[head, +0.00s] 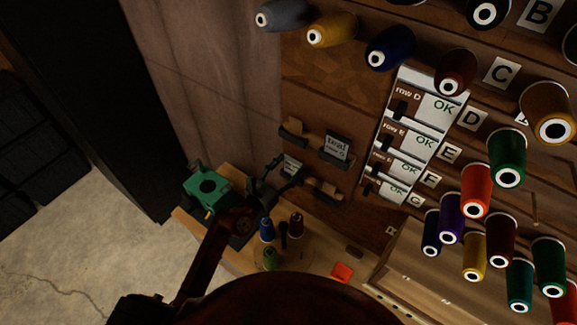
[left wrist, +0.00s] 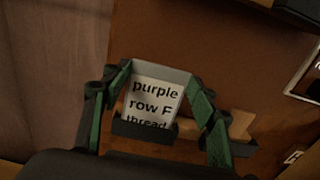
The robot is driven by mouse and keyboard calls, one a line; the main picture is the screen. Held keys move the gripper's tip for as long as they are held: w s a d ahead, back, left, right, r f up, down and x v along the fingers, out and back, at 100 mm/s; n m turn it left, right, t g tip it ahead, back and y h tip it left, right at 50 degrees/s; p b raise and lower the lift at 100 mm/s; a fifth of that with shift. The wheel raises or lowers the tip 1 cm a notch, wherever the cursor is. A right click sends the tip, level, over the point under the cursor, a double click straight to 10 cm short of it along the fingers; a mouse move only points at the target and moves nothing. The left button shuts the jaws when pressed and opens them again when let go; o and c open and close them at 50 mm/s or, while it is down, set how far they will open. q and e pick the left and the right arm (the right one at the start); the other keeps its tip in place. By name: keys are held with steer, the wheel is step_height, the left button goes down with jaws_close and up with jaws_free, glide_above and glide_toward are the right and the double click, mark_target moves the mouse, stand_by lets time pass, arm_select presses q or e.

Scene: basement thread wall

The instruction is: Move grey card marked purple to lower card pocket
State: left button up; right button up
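The grey card marked purple (left wrist: 152,98) reads "purple row F thread" in the left wrist view. It is upright, its lower edge hidden behind the front lip of a dark card pocket (left wrist: 143,134). In the head view the card (head: 292,166) is small, at the left end of the lower ledge. My left gripper (left wrist: 160,72) has one green fingertip at each side edge of the card's grey top, seemingly touching both. It also shows in the head view (head: 281,174). My right gripper is not in view.
A grey card marked teal (head: 336,148) sits on the upper ledge. Thread cones (head: 508,157) project from the wall at right, around a white row panel (head: 412,130). Below are a bench with small spools (head: 266,229), a red item (head: 342,272) and a green device (head: 208,187).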

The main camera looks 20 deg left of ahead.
arm_select(q)
steer(key=o, duration=0.5)
steer(key=v, duration=1.2)
